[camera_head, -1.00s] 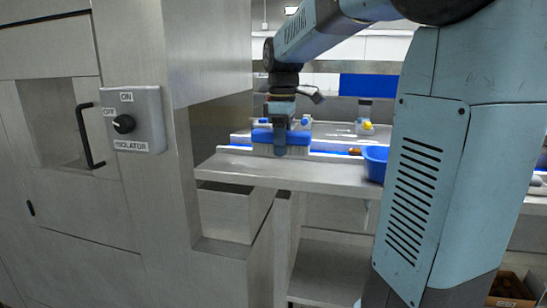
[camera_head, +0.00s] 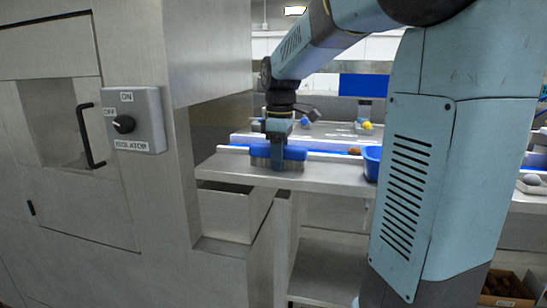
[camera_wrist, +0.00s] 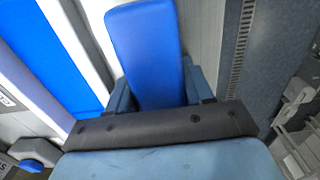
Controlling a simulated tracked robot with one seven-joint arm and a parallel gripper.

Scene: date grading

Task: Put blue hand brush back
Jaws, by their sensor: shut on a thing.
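In the wrist view the brush's blue back (camera_wrist: 146,50) shows between the two fingers (camera_wrist: 160,95). The bristles are at or just above the tabletop; I cannot tell whether they touch it.
A blue bowl (camera_head: 372,162) stands on the table to the right. A blue strip with white rails (camera_head: 325,150) runs behind the brush. A steel cabinet with an isolator switch (camera_head: 135,120) stands close on the left. A box (camera_head: 510,290) is low at the right.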

